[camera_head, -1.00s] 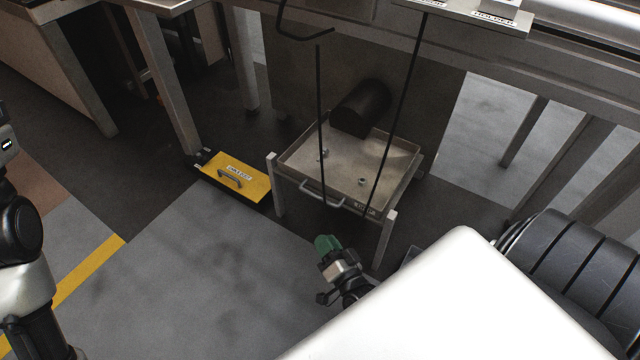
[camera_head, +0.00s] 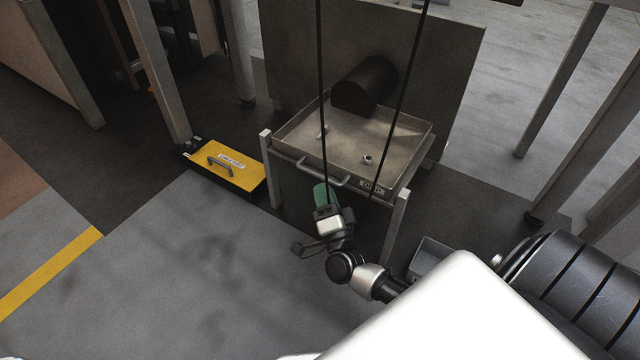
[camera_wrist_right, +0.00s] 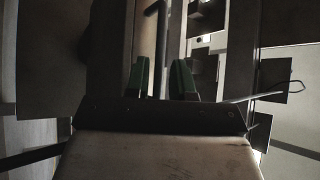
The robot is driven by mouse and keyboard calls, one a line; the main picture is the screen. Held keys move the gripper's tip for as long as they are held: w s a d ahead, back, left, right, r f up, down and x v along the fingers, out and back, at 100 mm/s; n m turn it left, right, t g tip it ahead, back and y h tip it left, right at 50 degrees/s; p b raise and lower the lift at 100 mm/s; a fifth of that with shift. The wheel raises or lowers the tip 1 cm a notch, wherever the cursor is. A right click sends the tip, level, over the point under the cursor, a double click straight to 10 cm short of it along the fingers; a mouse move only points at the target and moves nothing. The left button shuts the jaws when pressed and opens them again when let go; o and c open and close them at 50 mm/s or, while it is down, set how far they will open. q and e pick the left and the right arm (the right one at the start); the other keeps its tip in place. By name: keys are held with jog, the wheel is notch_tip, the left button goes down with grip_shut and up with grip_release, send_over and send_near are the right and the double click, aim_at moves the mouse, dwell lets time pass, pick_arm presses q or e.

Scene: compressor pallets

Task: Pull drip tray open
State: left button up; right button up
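The drip tray (camera_head: 345,148) is a shallow metal tray on a low stand, with a small nut (camera_head: 367,159) inside. Its curved bar handle (camera_head: 323,179) is on the near side. My right gripper (camera_head: 322,188), with green fingers, is just in front of the handle and slightly below it. I see no clear hold on the handle, and contact cannot be told. My left gripper is out of view.
A yellow box (camera_head: 227,171) with a handle lies on the floor left of the stand. Two thin dark cables hang in front of the tray. Stand legs (camera_head: 395,225) flank the gripper. Floor at front left is clear.

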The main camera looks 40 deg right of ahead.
aim_at(320, 177)
jog(key=shift+b+x, duration=0.5)
jog(key=shift+x, duration=1.45)
grip_shut()
